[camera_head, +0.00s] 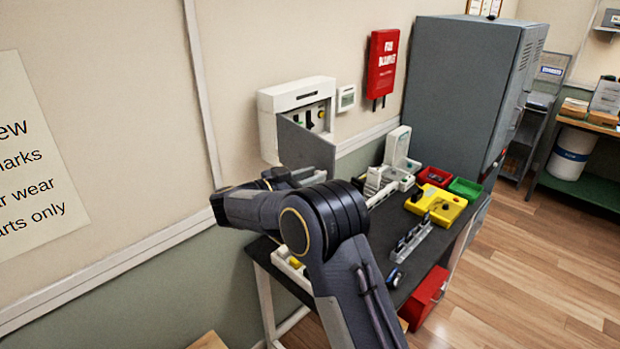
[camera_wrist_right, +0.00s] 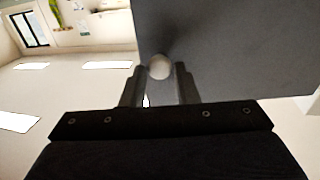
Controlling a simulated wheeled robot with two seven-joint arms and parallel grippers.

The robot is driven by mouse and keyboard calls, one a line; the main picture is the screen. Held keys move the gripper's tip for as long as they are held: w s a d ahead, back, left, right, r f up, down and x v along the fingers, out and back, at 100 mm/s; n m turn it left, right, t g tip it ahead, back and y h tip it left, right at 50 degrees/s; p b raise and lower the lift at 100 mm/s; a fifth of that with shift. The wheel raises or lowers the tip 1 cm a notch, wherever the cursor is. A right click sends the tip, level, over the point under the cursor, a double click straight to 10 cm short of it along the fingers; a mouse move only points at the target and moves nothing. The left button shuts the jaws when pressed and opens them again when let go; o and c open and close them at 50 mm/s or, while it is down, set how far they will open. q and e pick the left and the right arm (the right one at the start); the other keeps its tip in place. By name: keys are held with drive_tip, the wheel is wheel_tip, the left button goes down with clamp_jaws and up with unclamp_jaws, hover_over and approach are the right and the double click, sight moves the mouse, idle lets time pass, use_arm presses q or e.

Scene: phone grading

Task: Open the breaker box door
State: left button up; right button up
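The white breaker box (camera_head: 297,95) is mounted on the wall. Its grey door (camera_head: 306,148) stands swung out from the box, and switches and buttons show inside. My right arm reaches up from the bottom, and my right gripper (camera_head: 302,174) is at the door's lower part, partly hidden by the arm and door. In the right wrist view, the two fingers (camera_wrist_right: 160,82) are on either side of a pale round knob (camera_wrist_right: 160,67) on the grey door panel (camera_wrist_right: 235,50). The knob fills the gap between the fingertips. My left gripper is not in view.
Below is a dark-topped workbench (camera_head: 375,250) with a yellow fixture (camera_head: 437,205), a red bin (camera_head: 434,177) and a green bin (camera_head: 465,189). A red fire-blanket case (camera_head: 382,62) hangs right of the box.

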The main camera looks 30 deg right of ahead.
drive_tip(key=shift+o, duration=1.4)
drive_tip(key=shift+a+f, duration=0.1)
drive_tip(key=shift+a, duration=0.05)
drive_tip(key=a+b, duration=0.2)
drive_tip(key=a, duration=0.5)
drive_tip(key=shift+s+a, duration=0.25)
drive_tip(key=shift+s, duration=0.2)
